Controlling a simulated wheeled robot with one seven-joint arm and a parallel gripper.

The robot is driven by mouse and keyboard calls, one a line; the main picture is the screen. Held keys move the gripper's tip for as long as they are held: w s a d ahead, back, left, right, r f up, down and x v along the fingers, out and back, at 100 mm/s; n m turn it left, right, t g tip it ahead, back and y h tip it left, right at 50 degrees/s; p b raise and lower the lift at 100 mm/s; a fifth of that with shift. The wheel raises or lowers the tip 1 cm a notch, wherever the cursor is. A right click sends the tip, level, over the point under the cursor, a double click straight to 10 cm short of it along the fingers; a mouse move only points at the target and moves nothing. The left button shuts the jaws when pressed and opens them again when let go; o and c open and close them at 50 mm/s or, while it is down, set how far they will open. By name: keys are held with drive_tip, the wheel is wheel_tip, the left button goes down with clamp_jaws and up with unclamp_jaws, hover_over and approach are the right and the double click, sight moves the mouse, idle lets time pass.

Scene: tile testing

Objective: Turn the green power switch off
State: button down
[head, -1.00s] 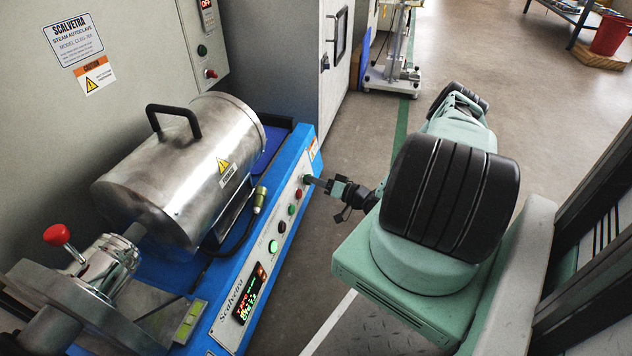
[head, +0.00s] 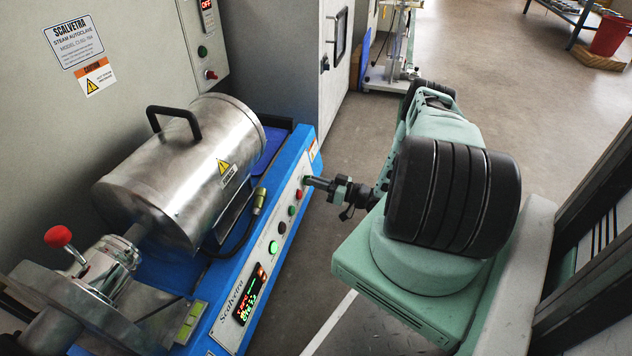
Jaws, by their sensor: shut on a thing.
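The green power switch (head: 306,180) is a small knob near the far end of the sloping control panel on the blue machine (head: 226,318). My gripper (head: 311,181) reaches it from the right, with its fingers shut on the switch. The fingers cover most of the switch, so its turned position cannot be read. The panel display (head: 249,294) is lit with red and green characters.
Below the switch, the panel carries a red button (head: 299,194), a green button (head: 292,209), a black knob (head: 282,227) and a lit green button (head: 273,247). A steel cylinder (head: 185,175) lies left of the panel. Open floor (head: 352,140) lies beyond.

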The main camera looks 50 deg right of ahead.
drive_tip(key=n+g+y+p, duration=0.1)
drive_tip(key=n, duration=0.4)
drive_tip(key=n+g+y+p, duration=0.1)
drive_tip(key=n, duration=0.4)
drive_tip(key=n+y+p, duration=0.1)
drive_tip(key=n+y, duration=0.1)
drive_tip(key=n, duration=0.3)
drive_tip(key=shift+d+g+p, duration=0.2)
drive_tip(key=shift+g+p, duration=0.15)
drive_tip(key=shift+g, duration=0.05)
drive_tip(key=shift+y, duration=0.3)
drive_tip(key=c, duration=1.5)
unclamp_jaws()
drive_tip(key=p+v, duration=0.3)
drive_tip(key=v, duration=1.4)
drive_tip(key=shift+s+d+r+p, duration=0.15)
drive_tip(key=shift+r+p, duration=0.05)
drive_tip(key=shift+p, duration=0.1)
